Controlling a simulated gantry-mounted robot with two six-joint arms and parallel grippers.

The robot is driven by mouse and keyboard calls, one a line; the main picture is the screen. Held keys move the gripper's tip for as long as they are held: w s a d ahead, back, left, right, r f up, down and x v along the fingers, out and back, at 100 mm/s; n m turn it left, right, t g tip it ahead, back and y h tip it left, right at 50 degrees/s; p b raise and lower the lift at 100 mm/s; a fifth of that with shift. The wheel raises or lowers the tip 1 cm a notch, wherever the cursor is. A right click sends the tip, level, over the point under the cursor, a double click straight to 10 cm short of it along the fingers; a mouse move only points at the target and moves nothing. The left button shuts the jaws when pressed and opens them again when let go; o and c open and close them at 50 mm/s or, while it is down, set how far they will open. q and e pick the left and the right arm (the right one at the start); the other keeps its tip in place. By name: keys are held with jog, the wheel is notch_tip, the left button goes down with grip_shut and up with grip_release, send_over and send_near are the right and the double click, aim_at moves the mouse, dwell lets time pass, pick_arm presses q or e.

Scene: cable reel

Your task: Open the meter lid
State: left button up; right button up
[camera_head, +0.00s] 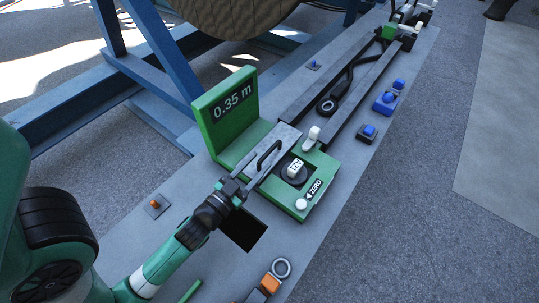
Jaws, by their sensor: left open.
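The green meter (229,124) stands on the grey bench, its upright panel reading "0.35 m". A grey metal lid (286,135) with a black bar handle (268,153) lies on its body, looking flat and shut. A round numbered dial (293,172) and a white button (301,204) marked ZERO sit to the right of the handle. My left gripper (260,170) is open, its two grey fingers reaching from the lower left towards the handle. Whether the fingers touch the handle or lid cannot be told. My right gripper is not visible.
Two dark rails (366,92) run up the bench beyond the meter. Blue blocks (368,131) stand along its right edge. A dark square opening (243,230) lies below the meter. A metal ring (281,268) and orange part (270,283) are near the bottom. Blue frame beams (160,55) stand left.

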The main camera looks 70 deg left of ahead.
aim_at(277, 144)
pick_arm(q)
jog(key=shift+s+f, duration=0.4)
jog(key=shift+f, duration=0.2)
jog(key=shift+w+a+r, duration=0.1)
jog(key=shift+w+a, duration=0.05)
jog(key=shift+w, duration=0.1)
jog(key=p+x, duration=0.2)
jog(key=x, duration=0.5)
jog(key=shift+c, duration=0.2)
grip_shut()
dwell(0.5)
